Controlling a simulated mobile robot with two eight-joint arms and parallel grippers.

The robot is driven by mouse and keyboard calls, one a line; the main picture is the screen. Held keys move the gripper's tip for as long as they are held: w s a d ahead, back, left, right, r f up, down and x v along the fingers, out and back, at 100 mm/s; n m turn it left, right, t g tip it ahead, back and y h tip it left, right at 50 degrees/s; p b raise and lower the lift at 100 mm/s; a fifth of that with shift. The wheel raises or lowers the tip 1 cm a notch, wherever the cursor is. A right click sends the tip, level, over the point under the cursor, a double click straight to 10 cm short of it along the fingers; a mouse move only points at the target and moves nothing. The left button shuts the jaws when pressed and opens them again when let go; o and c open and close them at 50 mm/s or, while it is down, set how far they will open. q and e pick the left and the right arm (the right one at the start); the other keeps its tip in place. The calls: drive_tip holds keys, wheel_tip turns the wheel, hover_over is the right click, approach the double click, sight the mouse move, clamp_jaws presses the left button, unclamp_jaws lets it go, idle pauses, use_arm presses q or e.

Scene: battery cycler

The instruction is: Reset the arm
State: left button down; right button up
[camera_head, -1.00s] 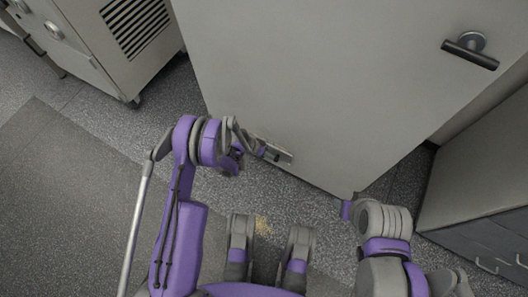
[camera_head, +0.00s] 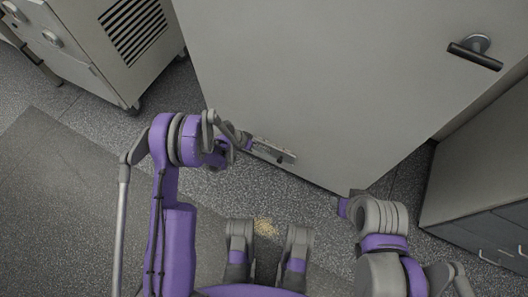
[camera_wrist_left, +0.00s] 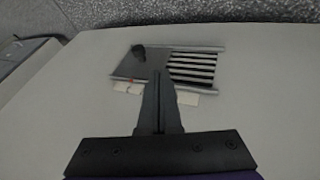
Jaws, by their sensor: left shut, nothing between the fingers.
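My left arm (camera_head: 172,235), purple and grey, comes up from the lower left in the head view and bends right at its top. Its left gripper (camera_head: 287,157) is partly hidden by the wrist and sits in front of the lower part of the large pale door. In the left wrist view the dark fingers of the left gripper (camera_wrist_left: 158,82) are together, with nothing between them. My right arm (camera_head: 382,235) is folded at the lower right in the head view. Its gripper cannot be made out.
The large pale door (camera_head: 330,75) has a dark handle (camera_head: 474,57). A vented cabinet (camera_head: 95,50) stands at the upper left and drawers (camera_head: 490,235) at the right. The wrist view shows a pale surface with a slotted vent (camera_wrist_left: 192,68). Speckled floor (camera_head: 60,120) is open at left.

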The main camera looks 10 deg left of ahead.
use_arm(q)
drive_tip(key=shift+p+v, duration=0.45)
drive_tip(key=shift+v, duration=1.95)
